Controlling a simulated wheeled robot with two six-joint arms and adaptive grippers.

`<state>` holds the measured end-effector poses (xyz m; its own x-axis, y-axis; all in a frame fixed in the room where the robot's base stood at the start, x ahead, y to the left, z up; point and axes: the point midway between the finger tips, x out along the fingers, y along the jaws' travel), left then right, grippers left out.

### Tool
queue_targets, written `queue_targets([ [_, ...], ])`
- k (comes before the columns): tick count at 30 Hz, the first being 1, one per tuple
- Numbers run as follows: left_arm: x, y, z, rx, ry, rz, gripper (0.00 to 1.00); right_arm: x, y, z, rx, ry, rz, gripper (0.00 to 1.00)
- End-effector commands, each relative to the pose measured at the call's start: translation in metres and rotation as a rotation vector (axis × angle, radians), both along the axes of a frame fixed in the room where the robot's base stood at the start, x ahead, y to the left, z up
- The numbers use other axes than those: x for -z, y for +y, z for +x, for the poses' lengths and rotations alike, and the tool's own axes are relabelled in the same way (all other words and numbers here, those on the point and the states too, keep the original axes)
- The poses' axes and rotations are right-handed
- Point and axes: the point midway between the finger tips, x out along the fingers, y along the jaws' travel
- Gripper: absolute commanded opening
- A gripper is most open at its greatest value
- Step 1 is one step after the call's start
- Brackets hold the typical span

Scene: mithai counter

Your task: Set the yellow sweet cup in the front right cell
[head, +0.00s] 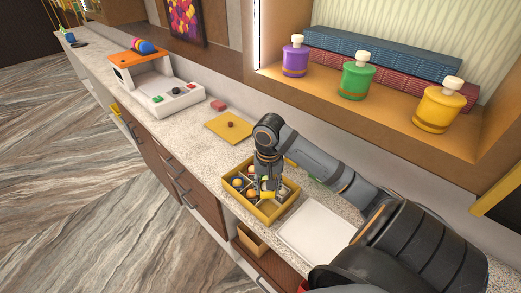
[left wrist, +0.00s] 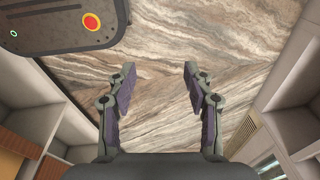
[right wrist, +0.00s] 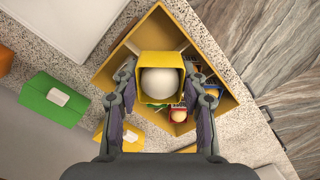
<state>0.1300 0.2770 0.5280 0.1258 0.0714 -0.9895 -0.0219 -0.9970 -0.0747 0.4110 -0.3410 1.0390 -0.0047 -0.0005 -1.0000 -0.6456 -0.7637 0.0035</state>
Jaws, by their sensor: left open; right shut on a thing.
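The yellow sweet cup (right wrist: 160,62), a square cup with a round white sweet in it, is held between the fingers of my right gripper (right wrist: 160,85). It also shows under the gripper in the head view (head: 267,195). The divided yellow box (head: 263,220) stands on the counter below. Several of its cells hold round sweets in cups. In the right wrist view the cup is over the box (right wrist: 222,50) and hides part of its cells, so I cannot tell whether it touches the box. My left gripper (left wrist: 160,75) is open and empty above the floor.
A white tray (head: 312,232) lies right of the box. A yellow square lid (head: 229,126) and a white machine (head: 160,95) are farther along the counter. A green box (right wrist: 52,100) stands beside the yellow one. Lidded jars (head: 356,80) stand on the shelf above.

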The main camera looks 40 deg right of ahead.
Motion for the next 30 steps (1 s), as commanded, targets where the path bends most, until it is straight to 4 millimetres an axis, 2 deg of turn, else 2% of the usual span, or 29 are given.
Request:
queue_targets([
  [3,0.002,0.000,-0.025,-0.001,0.037,0.001,0.52,0.020,0.001,-0.002,0.003,0.007,0.004,0.11],
  [8,0.002,0.001,-0.041,-0.002,0.061,0.002,0.52,0.052,0.001,-0.001,0.002,0.005,0.004,0.11],
  [11,0.002,0.002,-0.040,-0.001,0.059,0.002,0.52,0.061,0.001,-0.001,0.002,0.002,0.002,0.11],
  [14,0.001,0.002,-0.031,-0.001,0.045,0.002,0.52,0.063,0.000,-0.001,0.001,0.001,0.001,0.11],
  [18,-0.001,0.002,-0.010,0.001,0.013,0.003,0.52,0.084,0.001,-0.001,0.003,0.004,0.003,0.11],
  [20,-0.001,0.002,-0.006,0.001,0.008,0.002,0.52,0.093,0.001,-0.002,0.002,0.004,0.002,0.11],
  [23,-0.001,0.002,-0.009,0.001,0.012,0.002,0.52,0.100,0.001,-0.001,0.000,0.002,0.001,0.11],
  [30,0.000,0.002,-0.023,0.000,0.034,0.003,0.52,0.100,0.000,-0.001,0.000,0.001,0.000,0.11],
])
